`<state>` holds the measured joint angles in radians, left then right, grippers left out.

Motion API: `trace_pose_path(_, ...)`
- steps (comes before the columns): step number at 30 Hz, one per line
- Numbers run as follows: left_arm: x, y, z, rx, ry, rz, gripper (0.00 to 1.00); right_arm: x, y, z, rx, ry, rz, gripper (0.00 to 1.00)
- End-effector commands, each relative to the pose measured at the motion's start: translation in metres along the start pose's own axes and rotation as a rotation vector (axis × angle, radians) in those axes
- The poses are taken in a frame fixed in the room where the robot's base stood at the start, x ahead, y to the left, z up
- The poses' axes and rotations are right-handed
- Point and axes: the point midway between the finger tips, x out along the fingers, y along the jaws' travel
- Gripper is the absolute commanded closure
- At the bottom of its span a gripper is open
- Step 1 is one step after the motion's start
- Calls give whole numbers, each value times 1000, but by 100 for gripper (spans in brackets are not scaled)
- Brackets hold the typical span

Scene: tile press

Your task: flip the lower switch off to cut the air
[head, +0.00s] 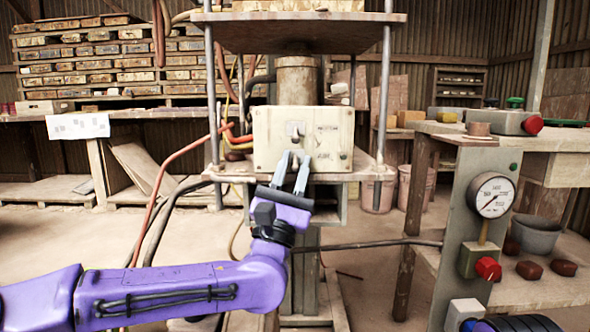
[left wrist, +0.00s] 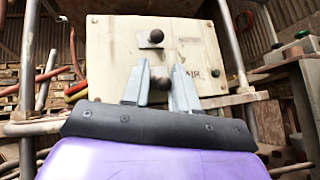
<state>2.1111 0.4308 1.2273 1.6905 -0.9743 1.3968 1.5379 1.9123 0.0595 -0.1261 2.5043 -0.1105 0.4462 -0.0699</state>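A cream switch panel (head: 265,140) is fixed to the press, and it also fills the left wrist view (left wrist: 110,50). Its upper switch (left wrist: 157,35) has a dark round knob above the fingers. The lower switch's dark knob (left wrist: 160,83) shows between my left fingers, beside the partly covered word "AIR". My left gripper (head: 293,163) points at the panel with its two grey fingers apart; it also shows in the left wrist view (left wrist: 160,85). I cannot tell whether a finger touches the knob. The lower switch is mostly hidden in the head view.
Metal posts (head: 384,85) flank the panel, and a press plate (head: 300,32) hangs above it. Red and black hoses run at left. A gauge stand (head: 482,225) with a red knob (head: 487,268) and a bench stand at right.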

Motion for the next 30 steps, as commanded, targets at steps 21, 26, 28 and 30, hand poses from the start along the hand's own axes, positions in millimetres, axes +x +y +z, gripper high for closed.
trace_pose_path(21,-101,0,0,-1,2,0,72,-5,-4,-10,70,81,0,57)
trace_pose_path(26,-106,0,0,1,0,0,72,-5,-4,-11,73,85,0,57)
trace_pose_path(28,-106,0,0,1,0,0,72,-5,-4,-11,73,84,0,57)
trace_pose_path(30,-106,0,0,1,0,0,72,-5,-4,-11,73,84,0,57)
